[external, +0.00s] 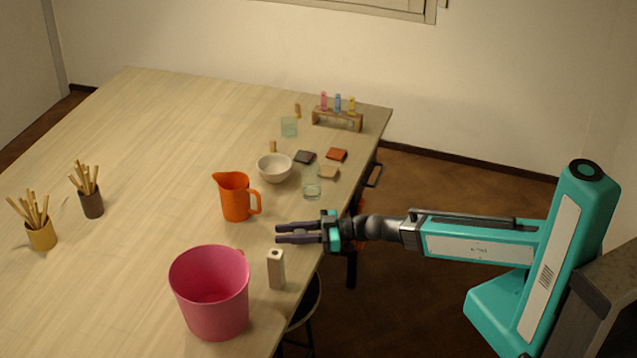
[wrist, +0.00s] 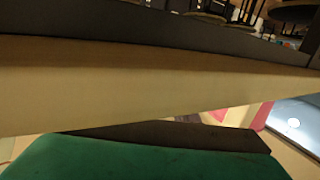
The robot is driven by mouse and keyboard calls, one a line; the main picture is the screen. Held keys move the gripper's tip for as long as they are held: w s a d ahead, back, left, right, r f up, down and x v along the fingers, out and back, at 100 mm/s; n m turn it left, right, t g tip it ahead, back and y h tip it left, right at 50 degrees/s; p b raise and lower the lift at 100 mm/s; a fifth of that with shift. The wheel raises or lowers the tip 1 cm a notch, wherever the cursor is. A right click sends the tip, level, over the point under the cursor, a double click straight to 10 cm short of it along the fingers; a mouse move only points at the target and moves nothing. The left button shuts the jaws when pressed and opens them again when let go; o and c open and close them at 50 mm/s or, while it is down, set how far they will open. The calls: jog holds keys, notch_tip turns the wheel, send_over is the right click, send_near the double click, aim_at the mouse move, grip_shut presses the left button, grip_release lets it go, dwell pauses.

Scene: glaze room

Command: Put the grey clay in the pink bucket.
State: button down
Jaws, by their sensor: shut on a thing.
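The pink bucket (external: 210,300) stands upright on the table at the lower middle of the external view. My gripper (external: 277,234) is above the table's right part, between the orange jug and the wooden block, to the right of and beyond the bucket. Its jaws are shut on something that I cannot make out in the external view. In the wrist view a pale band fills the space between the dark fingers; I cannot tell what it is.
An orange jug (external: 235,200) and an upright wooden block (external: 276,270) stand close to my gripper. Beyond are a white bowl (external: 274,168), a reddish piece (external: 337,154), a tan piece (external: 328,173) and a tube rack (external: 337,119).

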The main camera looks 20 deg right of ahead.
aim_at(301, 232)
jog(key=c, duration=1.4)
grip_release()
jog(key=shift+f+b, duration=0.2)
jog(key=shift+b, duration=0.55)
jog(key=v, duration=0.2)
jog(key=shift+s+d+r, duration=0.1)
jog(key=shift+d, duration=0.2)
jog(key=shift+r+p, duration=0.2)
jog(key=shift+p, duration=0.1)
jog(key=shift+s+d+p, duration=0.2)
jog(key=shift+d+p, duration=0.4)
jog(key=shift+p, duration=0.65)
jog(key=p+v, duration=0.2)
jog(key=p, duration=0.2)
jog(key=shift+s+d+p, duration=0.15)
jog(key=shift+d+p, duration=0.15)
jog(key=shift+p, duration=0.05)
jog(key=shift+s+d+p, duration=0.15)
jog(key=shift+d+p, duration=0.2)
jog(key=shift+p, duration=0.15)
jog(key=shift+o, duration=0.3)
jog(key=shift+f, duration=0.1)
